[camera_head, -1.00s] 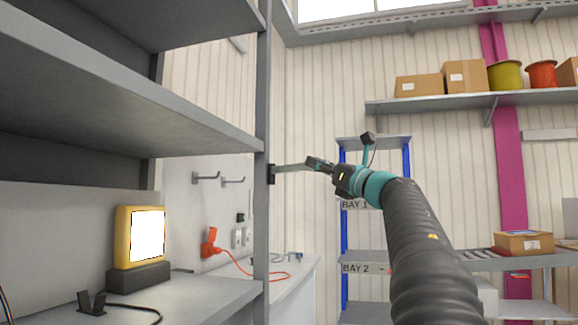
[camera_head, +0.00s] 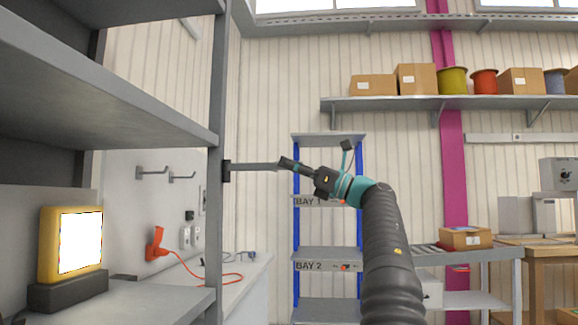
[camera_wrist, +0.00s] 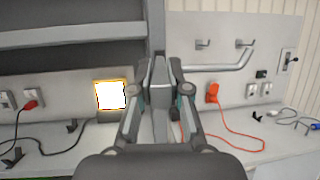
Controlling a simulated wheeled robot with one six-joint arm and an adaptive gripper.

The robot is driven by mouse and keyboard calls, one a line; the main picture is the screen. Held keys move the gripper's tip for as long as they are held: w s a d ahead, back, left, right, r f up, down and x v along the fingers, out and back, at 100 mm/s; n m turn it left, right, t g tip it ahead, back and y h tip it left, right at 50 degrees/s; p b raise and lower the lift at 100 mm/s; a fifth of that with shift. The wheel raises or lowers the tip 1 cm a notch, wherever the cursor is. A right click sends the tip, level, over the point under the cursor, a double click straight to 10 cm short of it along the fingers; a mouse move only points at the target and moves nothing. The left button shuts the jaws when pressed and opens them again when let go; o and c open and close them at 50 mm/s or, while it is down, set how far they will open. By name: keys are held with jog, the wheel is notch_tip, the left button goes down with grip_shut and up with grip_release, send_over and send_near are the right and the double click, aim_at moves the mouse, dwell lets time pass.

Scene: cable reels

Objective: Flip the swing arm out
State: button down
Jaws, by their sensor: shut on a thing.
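The swing arm (camera_head: 254,166) is a thin grey bar. It is hinged at a dark bracket (camera_head: 226,171) on the upright post of the grey shelving and sticks out to the right, roughly level, in the head view. My gripper (camera_head: 288,164) is shut on the bar's free end.
Grey shelving (camera_head: 110,110) with a lit yellow lamp (camera_head: 72,243) fills the left. A blue-framed bay rack (camera_head: 328,252) stands behind my arm. A high shelf (camera_head: 400,103) carries boxes and reels.

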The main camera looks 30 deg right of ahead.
dwell(0.6)
jog(key=c, duration=1.1)
grip_release()
jog(key=v, duration=1.2)
jog(key=shift+d, duration=0.1)
jog(key=shift+w, duration=0.1)
